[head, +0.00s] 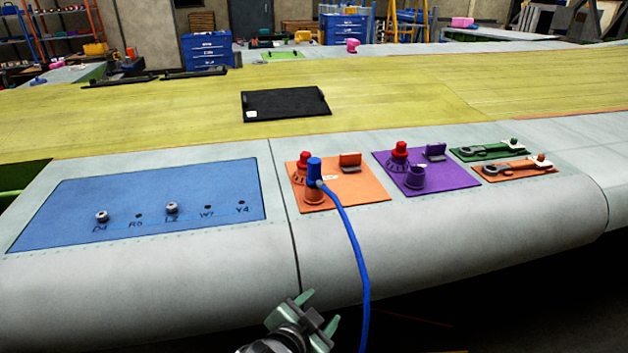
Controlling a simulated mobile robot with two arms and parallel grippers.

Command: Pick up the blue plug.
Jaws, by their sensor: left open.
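The blue plug (314,171) stands upright in a socket on the orange plate (355,193), on the wing's front part. A blue cable (358,255) runs from it down over the rounded wing edge and out of sight. My left gripper (322,312) is at the bottom middle, below and in front of the wing edge. It is open, with green fingers apart and nothing between them. It is well apart from the plug, and left of the cable in the picture. My right gripper does not show.
A red-capped part (304,160) stands close behind the plug. A purple plate (428,178) with a red-capped part and an empty-looking socket lies farther right. A blue panel (140,200) lies left.

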